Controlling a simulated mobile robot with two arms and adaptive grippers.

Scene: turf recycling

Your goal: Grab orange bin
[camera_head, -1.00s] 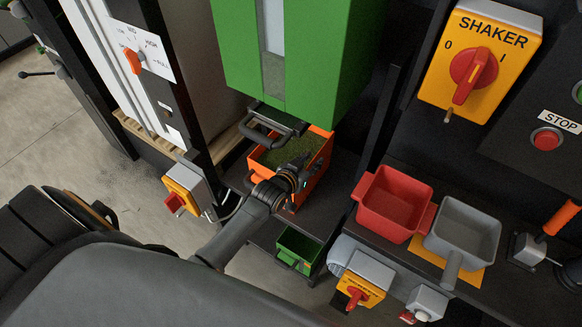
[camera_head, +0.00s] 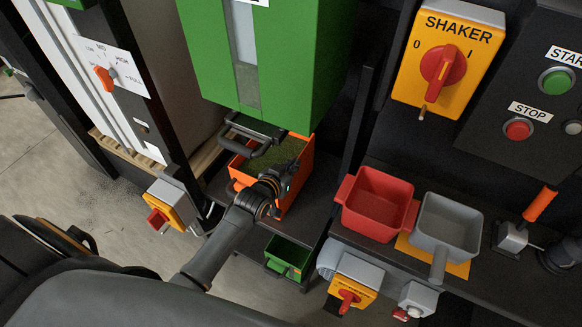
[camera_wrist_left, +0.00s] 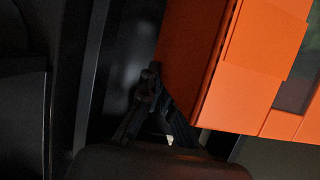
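The orange bin (camera_head: 304,164) stands on a dark shelf under the green machine, with green turf-like material inside. My left gripper (camera_head: 284,174) is at the bin's near side, overlapping its wall in the head view. In the left wrist view, the orange bin (camera_wrist_left: 205,60) fills the upper right, and my left gripper's dark fingers (camera_wrist_left: 160,105) are close against its lower left edge. The dim view does not show whether the fingers clasp the wall. My right gripper is out of view.
The green machine (camera_head: 305,55) with a dark handle hangs just above the bin. A small green bin (camera_head: 289,254) sits lower in front. A red bin (camera_head: 376,205) and a grey scoop (camera_head: 447,225) stand on the shelf to the right. A switch box (camera_head: 170,205) is at left.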

